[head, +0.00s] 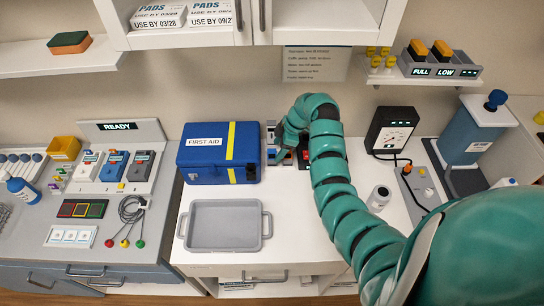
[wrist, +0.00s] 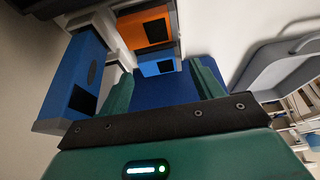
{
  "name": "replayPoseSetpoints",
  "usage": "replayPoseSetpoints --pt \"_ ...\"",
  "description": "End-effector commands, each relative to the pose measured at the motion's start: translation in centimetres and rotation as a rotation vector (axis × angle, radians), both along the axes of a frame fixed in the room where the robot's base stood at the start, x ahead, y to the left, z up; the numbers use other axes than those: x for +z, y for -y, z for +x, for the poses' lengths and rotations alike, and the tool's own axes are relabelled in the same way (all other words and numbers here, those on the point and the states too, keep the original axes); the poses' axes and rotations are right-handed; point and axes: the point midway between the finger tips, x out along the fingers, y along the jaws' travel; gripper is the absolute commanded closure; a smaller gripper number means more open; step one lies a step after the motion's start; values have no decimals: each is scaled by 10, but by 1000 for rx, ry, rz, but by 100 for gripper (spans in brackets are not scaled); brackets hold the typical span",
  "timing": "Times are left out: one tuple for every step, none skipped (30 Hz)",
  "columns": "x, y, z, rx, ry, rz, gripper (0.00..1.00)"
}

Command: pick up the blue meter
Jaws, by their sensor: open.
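In the wrist view a blue box-shaped device with a dark panel (wrist: 72,85) stands at left, outside my fingers. A smaller blue block with a dark panel (wrist: 157,61) lies beyond the fingertips, beside an orange block (wrist: 146,29). I cannot tell which of these blue ones is the blue meter. My gripper (wrist: 165,85) is open, its green fingers apart with a dark blue surface showing beyond them. I see no object held. In the head view my gripper (head: 284,148) is at the back of the counter, right of the first-aid box; my arm hides part of that spot.
The blue first-aid box (head: 208,165) and a grey tray (head: 187,228) stand left of my arm. A dark gauge box (head: 391,132) and a white jar (head: 379,197) stand at right. A READY dock (head: 122,128) holds several devices at left. Cupboards hang above.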

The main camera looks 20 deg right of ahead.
Motion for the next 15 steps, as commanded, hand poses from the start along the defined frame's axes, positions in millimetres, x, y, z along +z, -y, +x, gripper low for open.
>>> replayPoseSetpoints --pt "0 -2 -1 0 -6 1 35" --pt "-3 -3 0 2 -9 2 35" --pt "-6 -4 0 1 -8 1 35" --pt "-8 -4 1 0 -5 1 35" --pt "-10 -5 2 1 -4 0 35" --pt "-14 -6 2 2 -7 0 35" --pt "-17 -7 2 2 -8 0 35" --pt "-20 -8 3 2 -7 0 35" --pt "-23 -9 4 1 -5 0 35" --pt "-24 -10 4 1 -4 0 35" --pt "-26 -10 4 1 -5 0 35" --pt "-29 -11 4 1 -5 0 35" --pt "-31 -12 4 1 -5 0 35" --pt "-32 -12 4 1 -5 0 35" --pt "-34 -13 4 1 -4 1 35"
